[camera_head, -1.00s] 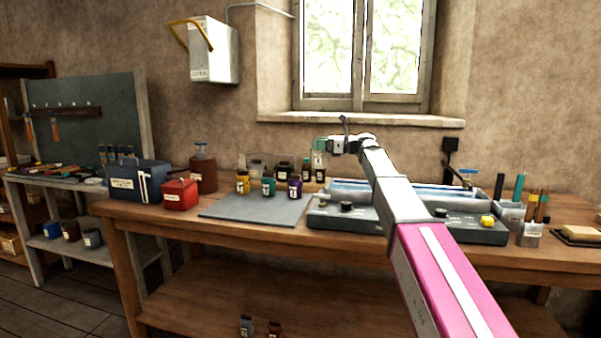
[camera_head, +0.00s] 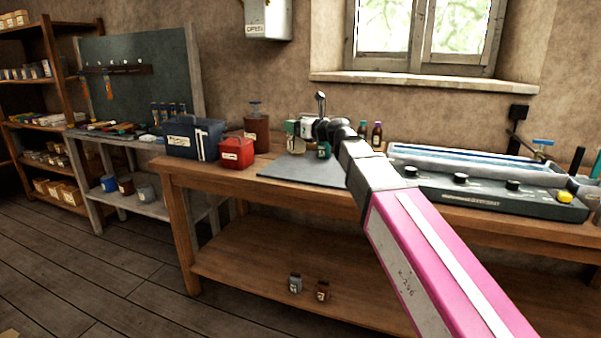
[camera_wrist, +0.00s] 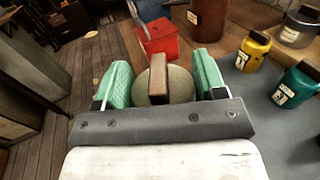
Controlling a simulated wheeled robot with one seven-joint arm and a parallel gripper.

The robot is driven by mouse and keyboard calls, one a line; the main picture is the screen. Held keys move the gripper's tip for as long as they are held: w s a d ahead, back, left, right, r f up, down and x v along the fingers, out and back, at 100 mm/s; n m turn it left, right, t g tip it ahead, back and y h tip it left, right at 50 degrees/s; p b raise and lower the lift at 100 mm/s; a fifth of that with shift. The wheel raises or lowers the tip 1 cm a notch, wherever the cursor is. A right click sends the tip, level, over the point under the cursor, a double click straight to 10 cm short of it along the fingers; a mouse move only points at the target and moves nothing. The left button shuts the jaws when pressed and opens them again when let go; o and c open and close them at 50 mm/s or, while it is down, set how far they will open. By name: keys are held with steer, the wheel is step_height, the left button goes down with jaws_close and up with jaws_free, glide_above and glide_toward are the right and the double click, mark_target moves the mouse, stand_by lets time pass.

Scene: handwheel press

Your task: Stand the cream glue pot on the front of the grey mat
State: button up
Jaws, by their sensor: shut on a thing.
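The cream glue pot (camera_wrist: 178,88), round and pale with a brown upright piece across its top, is between the green fingertips of my gripper (camera_wrist: 160,85) in the wrist view. My gripper is shut on it. The mat also shows right of the pot in the wrist view (camera_wrist: 255,112). Whether the pot touches anything below is hidden.
Yellow (camera_wrist: 254,48) and teal (camera_wrist: 294,84) pots stand on the mat. A red tin (camera_head: 236,152), a blue box (camera_head: 190,138) and a brown jar (camera_head: 257,132) stand left of it. A grey machine (camera_head: 470,190) is to the right. The mat's front looks clear.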

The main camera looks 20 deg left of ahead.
steer(key=shift+s+a+f, duration=0.1)
steer(key=shift+s+a, duration=0.3)
steer(key=shift+s, duration=0.1)
steer(key=shift+a+f+t, duration=0.1)
steer(key=shift+a+t, duration=0.05)
steer(key=shift+t, duration=0.15)
steer(key=shift+w+d+f, duration=0.65)
steer(key=shift+w+f, duration=1.1)
steer(key=shift+f, duration=0.05)
steer(key=shift+w+d+f, duration=0.7)
steer(key=shift+w+f, duration=1.1)
steer(key=shift+f, duration=0.05)
steer(key=shift+w+d+f, duration=0.65)
steer(key=shift+w+f, duration=1.1)
steer(key=shift+f, duration=0.05)
steer(key=o, duration=1.5)
